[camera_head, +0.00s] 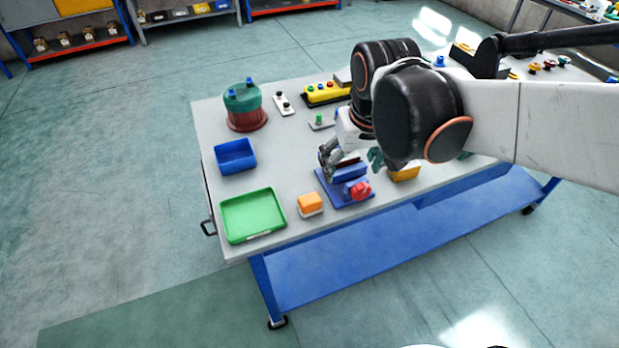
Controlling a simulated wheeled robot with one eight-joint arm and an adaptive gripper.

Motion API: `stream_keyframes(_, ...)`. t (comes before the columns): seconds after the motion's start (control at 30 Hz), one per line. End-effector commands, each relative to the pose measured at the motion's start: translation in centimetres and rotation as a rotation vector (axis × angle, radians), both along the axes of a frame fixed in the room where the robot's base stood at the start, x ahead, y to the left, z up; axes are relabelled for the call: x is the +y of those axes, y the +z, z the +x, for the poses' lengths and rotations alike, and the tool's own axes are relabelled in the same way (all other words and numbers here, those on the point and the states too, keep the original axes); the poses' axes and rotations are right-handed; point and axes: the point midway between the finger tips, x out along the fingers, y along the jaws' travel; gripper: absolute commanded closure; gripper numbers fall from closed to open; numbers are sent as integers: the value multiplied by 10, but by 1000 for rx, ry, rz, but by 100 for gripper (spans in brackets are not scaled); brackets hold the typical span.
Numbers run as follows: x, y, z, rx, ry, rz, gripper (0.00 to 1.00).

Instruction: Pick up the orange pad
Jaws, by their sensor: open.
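A small orange pad (310,202) with a pale lower part sits near the table's front edge, between the green tray and the blue fixture. A yellow-orange block (404,173) lies farther right, partly hidden behind my arm. My gripper (350,162) is open, with its fingers spread over the blue fixture (349,188). It is up and to the right of the orange pad and apart from it. A dark red part shows between the fingers; I cannot tell whether they touch it.
A green tray (225,220) and a blue bin (236,156) stand at the left. A green-and-red cylinder (243,103) stands behind them. A red knob (360,190) is on the fixture's front. A yellow button box (326,92) lies at the back. My arm hides the table's right part.

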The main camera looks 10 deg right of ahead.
Motion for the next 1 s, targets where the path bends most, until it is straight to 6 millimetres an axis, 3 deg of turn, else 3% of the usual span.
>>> stream_keyframes(0.13, 20, 6, 27, 101, 41, -16, 27)
stream_keyframes(0.4, 51, -11, 55, 246, 102, -43, 27)
stream_keyframes(0.6, 87, -40, 51, 256, 171, -53, 27)
stream_keyframes(0.77, 91, -62, 50, 255, 177, -54, 27)
stream_keyframes(1.0, 91, -107, 50, 254, 176, -53, 27)
